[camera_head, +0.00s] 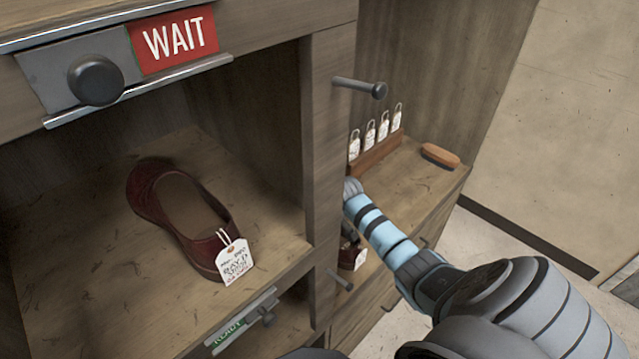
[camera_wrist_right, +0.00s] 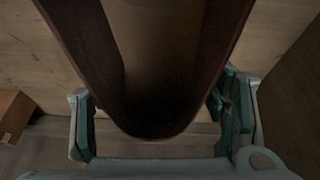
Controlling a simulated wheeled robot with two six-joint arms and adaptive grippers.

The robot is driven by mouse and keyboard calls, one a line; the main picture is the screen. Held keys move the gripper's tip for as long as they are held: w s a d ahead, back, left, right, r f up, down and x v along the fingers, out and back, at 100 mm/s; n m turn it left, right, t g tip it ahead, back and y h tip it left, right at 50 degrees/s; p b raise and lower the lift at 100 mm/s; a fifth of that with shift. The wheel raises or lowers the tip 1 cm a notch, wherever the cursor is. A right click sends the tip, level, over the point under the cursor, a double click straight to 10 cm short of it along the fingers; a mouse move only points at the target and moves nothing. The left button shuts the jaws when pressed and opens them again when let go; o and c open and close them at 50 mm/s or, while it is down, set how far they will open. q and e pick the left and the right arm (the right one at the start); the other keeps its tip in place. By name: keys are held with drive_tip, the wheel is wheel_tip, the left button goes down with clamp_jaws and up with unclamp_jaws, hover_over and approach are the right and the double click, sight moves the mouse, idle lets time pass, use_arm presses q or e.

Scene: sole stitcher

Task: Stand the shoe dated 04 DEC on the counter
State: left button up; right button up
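A dark red slip-on shoe (camera_head: 178,215) sits in the open compartment under the WAIT sign. Its white tag (camera_head: 235,261) hangs at the near end; I cannot read a date for sure. A second dark red shoe (camera_head: 347,258) with a white tag (camera_head: 361,261) shows partly past the cabinet post, low over the counter (camera_head: 408,190); its tag is unreadable. My right arm reaches there, its gripper mostly hidden in the head view. In the right wrist view my right gripper (camera_wrist_right: 160,120) has its fingers on both sides of a shoe's rounded end (camera_wrist_right: 165,115), seemingly closed against it. My left gripper is not in view.
A rack (camera_head: 377,152) with several white tags stands at the back of the counter. An orange-brown brush (camera_head: 440,155) lies near its right end. The cabinet post (camera_head: 330,140) and a protruding peg (camera_head: 362,87) stand close to my right arm. A READY sign (camera_head: 230,333) marks the lower compartment.

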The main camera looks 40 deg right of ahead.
drive_tip(key=o, duration=0.4)
drive_tip(key=shift+s+d+r, duration=0.1)
drive_tip(key=shift+s+r, duration=0.15)
drive_tip(key=shift+s, duration=0.2)
drive_tip(key=shift+w+f, duration=0.15)
drive_tip(key=shift+w, duration=0.2)
drive_tip(key=shift+p+v, duration=0.45)
drive_tip(key=shift+v, duration=0.5)
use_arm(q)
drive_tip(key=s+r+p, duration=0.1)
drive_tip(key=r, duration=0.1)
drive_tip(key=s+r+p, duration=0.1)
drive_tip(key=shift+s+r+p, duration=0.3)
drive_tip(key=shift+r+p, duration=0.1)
use_arm(e)
drive_tip(key=v, duration=1)
drive_tip(key=shift+s, duration=0.15)
